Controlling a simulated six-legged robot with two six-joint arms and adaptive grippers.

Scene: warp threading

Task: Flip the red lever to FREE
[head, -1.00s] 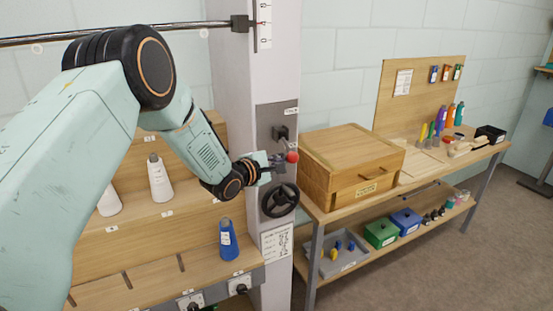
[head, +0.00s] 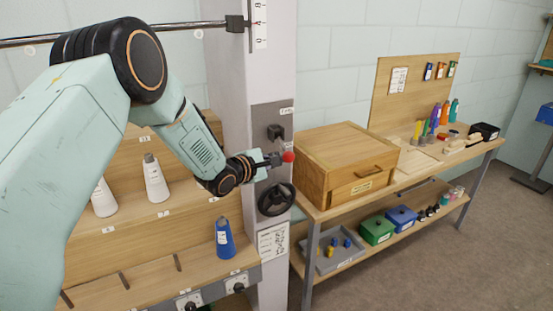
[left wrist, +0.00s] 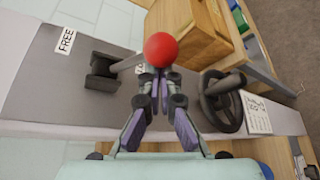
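The red lever has a round red knob (head: 288,157) and a pale shaft on a black pivot block (head: 276,132), mounted on the grey plate of the white column. In the left wrist view the knob (left wrist: 161,50) is at the fingertips, with the shaft running left to the pivot block (left wrist: 103,72). The FREE label (left wrist: 66,40) is beyond the block, on the side away from the knob. My left gripper (head: 273,160) has its fingers drawn together at the knob end and looks shut on the lever. The knob partly hides the fingertips. My right gripper is out of view.
A black handwheel (head: 276,199) is just below the lever. A wooden box (head: 345,165) on the bench stands close to the right.

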